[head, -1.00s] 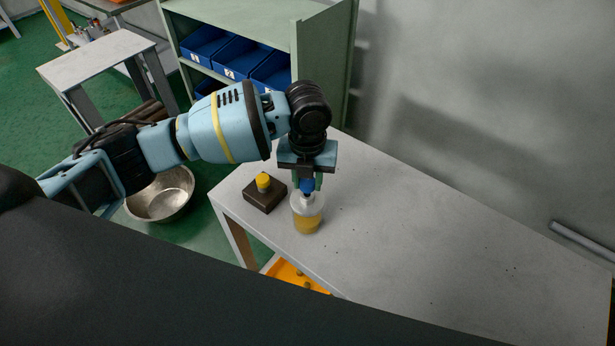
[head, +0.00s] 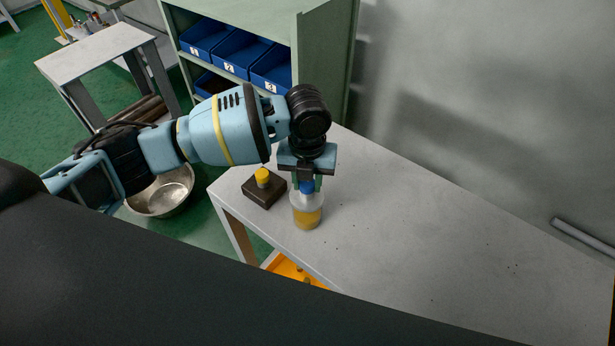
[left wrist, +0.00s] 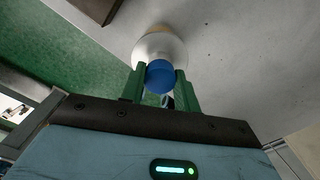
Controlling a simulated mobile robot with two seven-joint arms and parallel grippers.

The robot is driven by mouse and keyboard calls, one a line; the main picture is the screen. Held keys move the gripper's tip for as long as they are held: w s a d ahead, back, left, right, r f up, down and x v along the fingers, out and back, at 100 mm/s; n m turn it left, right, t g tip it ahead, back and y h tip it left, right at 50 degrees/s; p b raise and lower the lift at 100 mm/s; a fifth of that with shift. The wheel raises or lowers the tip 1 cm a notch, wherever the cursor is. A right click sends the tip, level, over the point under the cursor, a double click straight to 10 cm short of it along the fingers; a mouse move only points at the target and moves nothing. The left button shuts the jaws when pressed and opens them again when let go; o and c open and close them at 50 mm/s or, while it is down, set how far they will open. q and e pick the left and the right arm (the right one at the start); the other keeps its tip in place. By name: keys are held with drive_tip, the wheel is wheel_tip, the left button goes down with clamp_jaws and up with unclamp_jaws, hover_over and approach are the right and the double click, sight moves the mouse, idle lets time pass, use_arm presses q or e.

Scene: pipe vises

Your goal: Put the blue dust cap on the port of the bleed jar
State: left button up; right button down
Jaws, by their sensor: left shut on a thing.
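The bleed jar (head: 307,210), translucent with yellow fluid in its lower part, stands upright on the grey bench near its front left edge. My left gripper (head: 307,186) points down above the jar, shut on the blue dust cap (head: 307,187). In the left wrist view the blue cap (left wrist: 160,76) sits between the two green fingers (left wrist: 160,84), with the pale jar top (left wrist: 160,45) right behind it. The cap is at the jar's top; the port itself is hidden, so I cannot tell how it is seated. My right gripper is not in view.
A dark block with a yellow cap (head: 263,178) stands just left of the jar on the bench (head: 420,240). A shelf with blue bins (head: 238,52) stands behind; a metal bowl (head: 160,195) is on the floor.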

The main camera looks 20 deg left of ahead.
use_arm(q)
drive_tip(key=shift+f, duration=0.15)
drive_tip(key=o, duration=1)
drive_tip(key=shift+o, duration=0.2)
wheel_tip(320, 180, up, 8)
drive_tip(key=shift+f, duration=0.1)
